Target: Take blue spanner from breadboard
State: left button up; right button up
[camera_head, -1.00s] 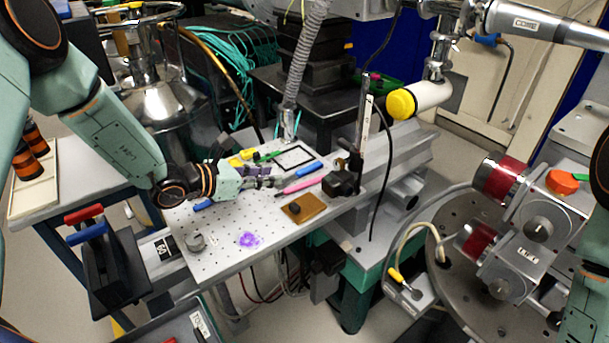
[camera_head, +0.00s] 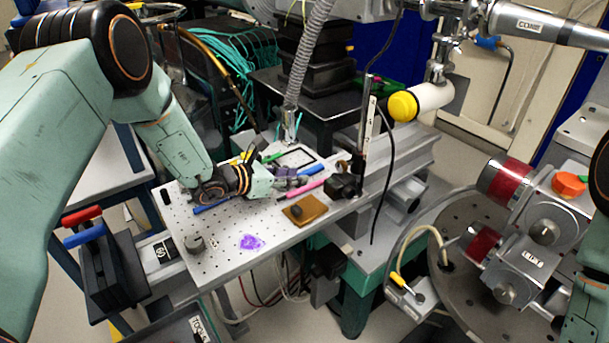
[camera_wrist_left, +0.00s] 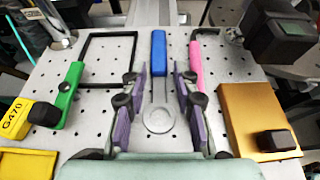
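The blue spanner lies on the perforated breadboard (camera_head: 215,262). In the left wrist view its blue handle (camera_wrist_left: 158,52) points away and its metal ring end (camera_wrist_left: 159,120) lies between my fingers. In the head view its handle (camera_head: 313,169) shows just past my fingertips. My left gripper (camera_head: 291,177) is low over the board. In the left wrist view the gripper (camera_wrist_left: 158,80) is open, one purple finger on each side of the spanner, with gaps between. Finger height above the board is hard to tell. My right gripper is out of view.
A pink-handled tool (camera_wrist_left: 196,66) lies close to the right finger. A green-handled tool (camera_wrist_left: 67,93), a black frame (camera_wrist_left: 108,60), a yellow G470 block (camera_wrist_left: 30,117) and a brown plate (camera_wrist_left: 257,120) are also on the board. A dark post mount (camera_head: 343,184) stands at its right edge.

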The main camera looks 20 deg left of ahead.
pick_arm(q)
jog(key=shift+r, duration=0.1)
jog(key=shift+c, duration=0.8)
grip_shut()
